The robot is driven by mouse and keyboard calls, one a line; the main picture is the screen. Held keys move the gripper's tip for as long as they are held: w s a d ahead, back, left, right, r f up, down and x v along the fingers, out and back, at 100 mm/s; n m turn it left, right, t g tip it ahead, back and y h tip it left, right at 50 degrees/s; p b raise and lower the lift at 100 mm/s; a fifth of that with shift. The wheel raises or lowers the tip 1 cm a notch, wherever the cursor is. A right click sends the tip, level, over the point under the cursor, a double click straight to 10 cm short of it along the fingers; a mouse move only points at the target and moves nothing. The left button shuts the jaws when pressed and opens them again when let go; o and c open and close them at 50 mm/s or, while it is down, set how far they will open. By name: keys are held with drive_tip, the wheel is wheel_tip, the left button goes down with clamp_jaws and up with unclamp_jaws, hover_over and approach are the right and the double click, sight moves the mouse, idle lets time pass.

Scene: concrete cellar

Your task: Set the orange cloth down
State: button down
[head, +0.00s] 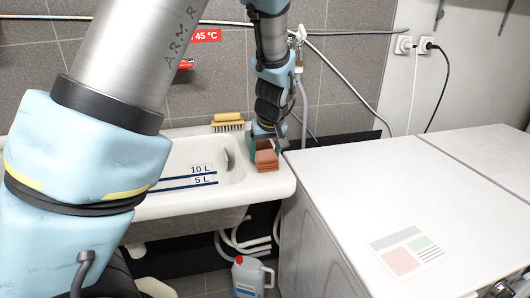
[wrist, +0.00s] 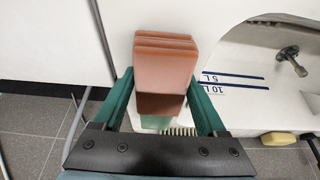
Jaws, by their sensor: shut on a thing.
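The folded orange cloth (head: 266,160) is a small layered block at the right end of the white sink, by its rim. In the wrist view the cloth (wrist: 166,65) sits between the two green fingers. My gripper (head: 266,138) is shut on it, with the fingers (wrist: 160,100) on either side of the cloth. In the wrist view the cloth appears over the sink's white ledge. I cannot tell whether its underside touches the ledge.
The sink basin (head: 180,203) has 5 L and 10 L marks. A yellow brush (head: 228,122) lies on its back ledge. White-topped machines (head: 365,185) stand to the right, their tops mostly clear. A white jug (head: 250,277) stands on the floor below.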

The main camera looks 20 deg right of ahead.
drive_tip(key=shift+s+f, duration=0.1)
drive_tip(key=shift+f, duration=0.1)
unclamp_jaws()
drive_tip(key=shift+r, duration=0.15)
drive_tip(key=b+v, duration=0.1)
drive_tip(key=v, duration=1.1)
drive_tip(key=s+a+f+g, duration=0.1)
drive_tip(key=a+f, duration=0.2)
drive_tip(key=a, duration=0.7)
drive_tip(key=s+a+f+g, duration=0.1)
drive_tip(key=s+a+f, duration=0.1)
drive_tip(key=a, duration=0.8)
drive_tip(key=s+a+f, duration=0.2)
drive_tip(key=a+f, duration=0.2)
drive_tip(key=a, duration=0.6)
drive_tip(key=shift+s+g, duration=0.15)
drive_tip(key=shift+g, duration=0.25)
drive_tip(key=shift+a, duration=0.15)
